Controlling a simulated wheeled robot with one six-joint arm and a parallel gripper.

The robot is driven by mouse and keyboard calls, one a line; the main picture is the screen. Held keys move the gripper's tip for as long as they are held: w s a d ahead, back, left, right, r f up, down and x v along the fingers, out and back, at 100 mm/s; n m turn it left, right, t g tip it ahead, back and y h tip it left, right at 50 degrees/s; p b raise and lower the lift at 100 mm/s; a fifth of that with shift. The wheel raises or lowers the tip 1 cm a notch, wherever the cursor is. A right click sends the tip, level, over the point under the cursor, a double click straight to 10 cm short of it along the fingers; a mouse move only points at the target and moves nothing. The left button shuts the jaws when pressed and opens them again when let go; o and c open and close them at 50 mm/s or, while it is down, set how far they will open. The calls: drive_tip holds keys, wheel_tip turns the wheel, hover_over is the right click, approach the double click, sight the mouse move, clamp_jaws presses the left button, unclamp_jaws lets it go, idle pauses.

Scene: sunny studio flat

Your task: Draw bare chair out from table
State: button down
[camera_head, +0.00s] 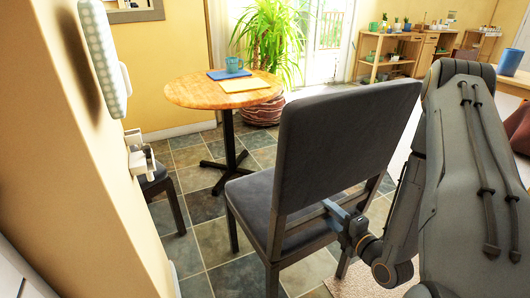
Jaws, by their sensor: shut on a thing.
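A dark grey upholstered chair (335,135) stands upright on the tiles in the middle of the view, its back towards me. Its seat looks bare where it shows. My gripper (333,210) is shut on the chair at the low rear of its backrest, by the lower rail on the right side. The fingertips are partly hidden against the frame. The round wooden table (190,92) on a black pedestal stands beyond the chair to the left. A blue mug (234,65), a blue book or folder (226,74) and a yellow one (246,85) lie on it.
A second dark chair (160,182) shows partly behind the wall edge at left. A big potted plant (262,105) stands behind the table. A wooden shelf (385,55) is at the back. A pale rug (365,282) lies at lower right. Tiled floor (215,240) is clear left of the chair.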

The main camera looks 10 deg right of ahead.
drive_tip(key=shift+f, duration=0.55)
idle(0.5)
drive_tip(key=c, duration=1)
unclamp_jaws()
drive_tip(key=shift+w+a, duration=0.1)
drive_tip(key=shift+a, duration=0.05)
drive_tip(key=shift+c, duration=0.2)
drive_tip(key=shift+r, duration=0.1)
drive_tip(key=shift+p+v, duration=0.3)
drive_tip(key=shift+v, duration=0.55)
drive_tip(key=f+p+v, duration=0.1)
drive_tip(key=p+v, duration=0.4)
drive_tip(key=v, duration=0.5)
drive_tip(key=shift+s+f+p, duration=0.2)
drive_tip(key=shift+s+p, duration=0.1)
drive_tip(key=shift+p, duration=0.1)
